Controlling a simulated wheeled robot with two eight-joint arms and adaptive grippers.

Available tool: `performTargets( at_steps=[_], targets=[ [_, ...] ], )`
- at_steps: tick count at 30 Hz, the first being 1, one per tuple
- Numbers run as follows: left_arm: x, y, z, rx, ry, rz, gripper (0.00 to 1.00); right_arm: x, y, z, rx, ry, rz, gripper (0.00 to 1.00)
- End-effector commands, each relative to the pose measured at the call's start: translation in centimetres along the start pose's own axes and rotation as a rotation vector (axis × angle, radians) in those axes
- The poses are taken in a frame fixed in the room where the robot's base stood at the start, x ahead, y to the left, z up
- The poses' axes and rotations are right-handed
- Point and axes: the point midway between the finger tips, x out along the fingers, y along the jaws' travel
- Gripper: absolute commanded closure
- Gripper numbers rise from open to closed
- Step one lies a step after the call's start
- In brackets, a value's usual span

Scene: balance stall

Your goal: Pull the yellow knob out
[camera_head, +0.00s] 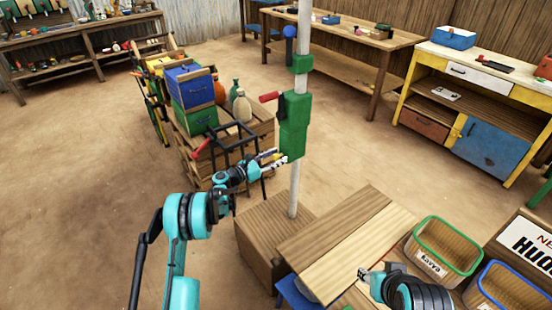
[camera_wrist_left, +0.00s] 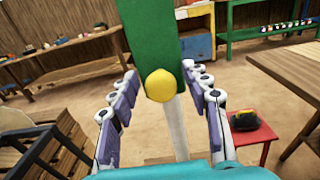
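The yellow knob (camera_wrist_left: 160,85) sits at the lower end of a green block (camera_wrist_left: 152,35) in the left wrist view. In the head view this green block (camera_head: 293,125) is fixed on an upright white post (camera_head: 294,188). My left gripper (camera_head: 279,157) is beside the block's lower part there. The left wrist view shows the left gripper (camera_wrist_left: 160,76) open, with one purple-padded finger on each side of the knob and visible gaps. In the head view the fingers largely hide the knob. My right gripper (camera_head: 366,273) is low over the wooden table; its finger opening is unclear.
A red handle (camera_head: 269,97) sticks out left of the block, and a blue ball (camera_head: 290,32) is higher on the post. A wooden box (camera_head: 262,238) is at the post's foot. A green-rimmed bin (camera_head: 446,240) stands right. Stacked crates (camera_head: 195,118) stand behind my left arm.

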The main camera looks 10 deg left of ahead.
Motion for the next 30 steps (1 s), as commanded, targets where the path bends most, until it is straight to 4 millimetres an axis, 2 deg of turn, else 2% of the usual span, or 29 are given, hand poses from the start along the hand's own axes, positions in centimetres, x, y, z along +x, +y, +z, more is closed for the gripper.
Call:
performTargets(
  at_steps=[1,5,6,11,19,26,27,29,30],
  targets=[
    [0.0,0.0,0.0,0.000,0.000,0.000,0.63,0.0,0.0,0.0,0.000,0.000,0.000,0.60],
    [0.0,0.0,0.0,0.000,0.000,0.000,0.97,0.0,0.0,0.0,0.000,0.000,0.000,0.60],
    [0.0,0.0,0.0,0.000,0.000,0.000,1.00,0.0,0.0,0.0,0.000,0.000,0.000,0.60],
    [-0.2,0.0,0.0,0.000,0.000,0.000,1.00,0.0,0.0,0.0,0.000,0.000,0.000,0.60],
    [-3.5,0.0,0.0,0.000,0.000,0.000,1.00,0.0,0.0,0.0,0.000,0.000,0.000,0.60],
    [-3.6,0.0,-0.1,0.001,0.002,-0.001,1.00,0.0,0.0,0.0,0.000,0.000,0.000,0.60],
    [-3.6,0.0,-0.1,0.001,0.002,-0.001,0.69,0.0,0.0,0.0,0.000,0.000,0.000,0.60],
    [-3.6,0.0,-0.1,0.001,0.002,-0.001,0.53,0.0,0.0,0.0,0.000,0.000,0.000,0.60],
    [-3.6,0.0,-0.1,0.001,0.001,-0.001,0.53,0.0,0.0,0.0,0.000,0.000,0.000,0.60]
  ],
)
